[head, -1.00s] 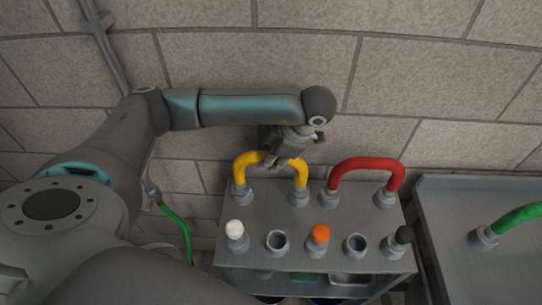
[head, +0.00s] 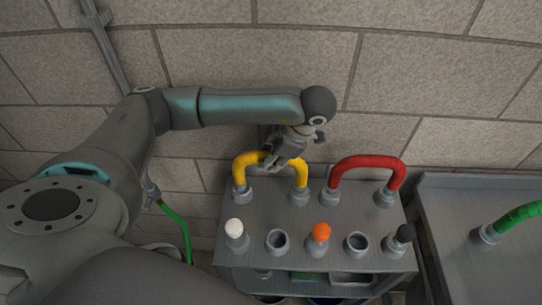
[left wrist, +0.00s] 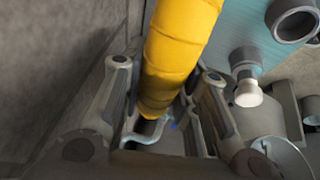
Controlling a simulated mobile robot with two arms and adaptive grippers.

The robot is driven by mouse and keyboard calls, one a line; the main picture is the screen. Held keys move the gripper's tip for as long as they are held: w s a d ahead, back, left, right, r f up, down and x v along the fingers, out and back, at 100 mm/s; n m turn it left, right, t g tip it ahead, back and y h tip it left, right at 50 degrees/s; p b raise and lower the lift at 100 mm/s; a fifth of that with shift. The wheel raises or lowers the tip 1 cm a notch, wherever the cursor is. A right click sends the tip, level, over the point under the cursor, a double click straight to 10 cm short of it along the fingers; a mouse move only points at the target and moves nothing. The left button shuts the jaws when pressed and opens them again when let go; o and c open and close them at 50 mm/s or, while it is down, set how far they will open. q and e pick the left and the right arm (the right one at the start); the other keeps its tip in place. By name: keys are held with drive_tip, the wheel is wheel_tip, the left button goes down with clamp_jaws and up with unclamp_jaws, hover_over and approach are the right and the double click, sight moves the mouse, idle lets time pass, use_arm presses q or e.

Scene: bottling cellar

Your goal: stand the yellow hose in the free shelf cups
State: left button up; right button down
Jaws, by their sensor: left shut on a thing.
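The yellow hose (head: 244,163) forms an arch at the back left of the metal shelf (head: 265,207). Its two ends stand in or at the back left cup (head: 241,195) and the cup to its right (head: 300,196); how deep they sit I cannot tell. My left gripper (head: 281,163) is at the top of the arch, shut on the hose. In the left wrist view the hose (left wrist: 182,45) runs between the two fingers (left wrist: 167,72). My right gripper is not in view.
A red hose (head: 369,163) arches over the back right cups. In the front row, white (head: 233,226), orange (head: 321,231) and black (head: 404,233) tops alternate with two empty cups (head: 277,242). A side table (head: 455,240) bears a green hose (head: 517,215). A block wall stands close behind.

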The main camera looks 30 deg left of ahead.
use_arm(q)
drive_tip(key=o, duration=1.1)
drive_tip(key=v, duration=1.2)
